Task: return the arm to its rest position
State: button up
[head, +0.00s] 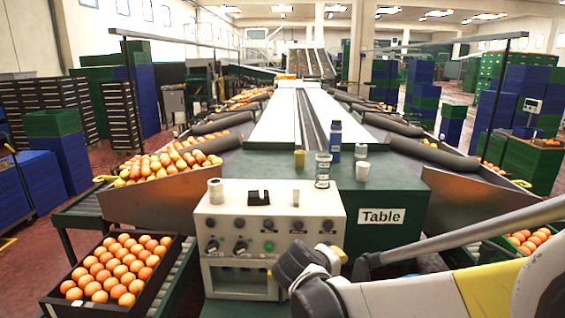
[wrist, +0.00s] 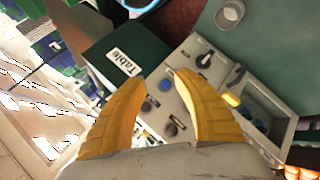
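My arm (head: 440,290) reaches in from the right of the head view, with its dark wrist low in front of the control box (head: 325,205). My gripper (wrist: 161,78) shows in the wrist view with two yellow fingers spread apart and nothing between them. The fingers point toward the panel of the control box (wrist: 250,92) and the green block with the "Table" label (wrist: 123,62). In the head view my arm's wrist hides most of the fingers and part of the box's lower right.
On the green table (head: 390,190) stand a blue bottle (head: 335,140), a clear jar (head: 323,172), and a white cup (head: 362,171). A white roll (head: 215,191) and black item (head: 259,197) sit on the box. A black crate (head: 160,268) of oranges lies left; more oranges (head: 528,240) lie right.

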jog(key=s+d+r+m+g+y, duration=0.1)
jog(key=s+d+m+y, duration=0.1)
jog(key=s, duration=1)
jog(key=s+d+r+m+y, duration=0.1)
jog(key=s+d+m+y, duration=0.2)
jog(key=s, duration=0.9)
jog(key=shift+d+r+m+g, duration=0.25)
jog(key=shift+d+m+g, duration=0.15)
jog(key=shift+d+m, duration=0.4)
jog(key=shift+o, duration=0.2)
jog(key=shift+s+a, duration=0.1)
jog(key=shift+a, duration=0.05)
